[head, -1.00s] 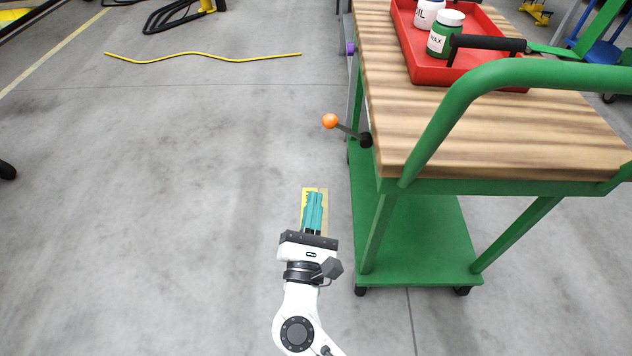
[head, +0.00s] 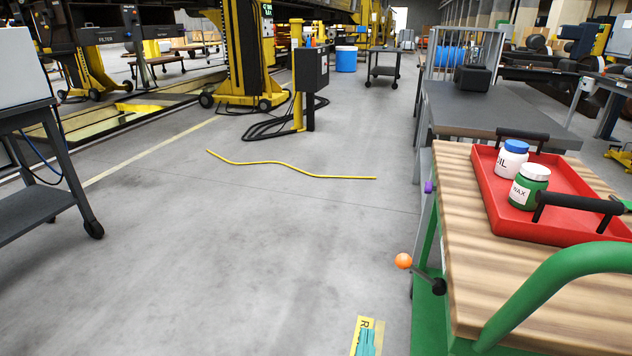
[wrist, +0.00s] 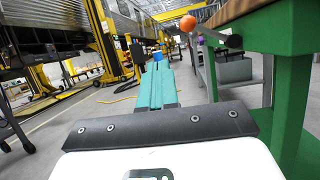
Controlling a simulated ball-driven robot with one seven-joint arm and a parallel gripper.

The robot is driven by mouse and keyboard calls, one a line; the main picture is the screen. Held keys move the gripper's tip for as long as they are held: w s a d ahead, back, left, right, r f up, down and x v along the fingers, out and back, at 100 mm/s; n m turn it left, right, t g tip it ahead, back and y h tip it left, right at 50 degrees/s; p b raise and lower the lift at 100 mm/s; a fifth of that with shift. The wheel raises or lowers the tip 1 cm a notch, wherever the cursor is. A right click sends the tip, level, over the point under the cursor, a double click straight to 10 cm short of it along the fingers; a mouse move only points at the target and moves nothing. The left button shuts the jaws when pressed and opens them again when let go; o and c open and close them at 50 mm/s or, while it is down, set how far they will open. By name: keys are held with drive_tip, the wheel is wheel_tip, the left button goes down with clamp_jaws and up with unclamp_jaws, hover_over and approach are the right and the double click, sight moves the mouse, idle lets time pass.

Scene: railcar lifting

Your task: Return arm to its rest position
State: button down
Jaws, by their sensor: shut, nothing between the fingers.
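My gripper (wrist: 157,88) shows in the wrist view with its two teal fingers together and nothing between them. It points forward over the floor, left of the green cart (wrist: 290,125). In the head view only the teal fingertips of my gripper (head: 367,343) show at the bottom edge, in front of a yellow floor marking (head: 359,330) with partly hidden lettering. The rest of my arm is out of that view.
The wood-topped cart (head: 455,225) stands close on the right; its orange-knobbed lever (head: 403,261) sticks out leftward. A red tray (head: 570,205) on it holds two jars. A yellow cable (head: 290,165) lies on the floor ahead. Open floor lies to the left.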

wheel_tip(320, 180, down, 4)
drive_tip(key=s+a+n+g+y, duration=0.1)
drive_tip(key=n+g+y, duration=0.2)
drive_tip(key=n+y, duration=0.7)
drive_tip(key=s+a+f+n+g+y, duration=0.1)
drive_tip(key=s+n+g+y, duration=0.15)
drive_tip(key=n, duration=1.25)
drive_tip(key=s+d+f+n+g+h, duration=0.4)
drive_tip(key=s+d+f+n+g, duration=0.5)
drive_tip(key=s+d+f+n, duration=0.15)
drive_tip(key=s+d+f+n+g+h, duration=0.2)
drive_tip(key=s+d+n+g+h, duration=0.3)
drive_tip(key=s+d, duration=0.65)
wheel_tip(320, 180, up, 26)
drive_tip(key=s+a+m+g+y+p, duration=0.1)
drive_tip(key=p, duration=2.5)
drive_tip(key=shift+s+a+m, duration=0.3)
drive_tip(key=shift+s+m, duration=0.05)
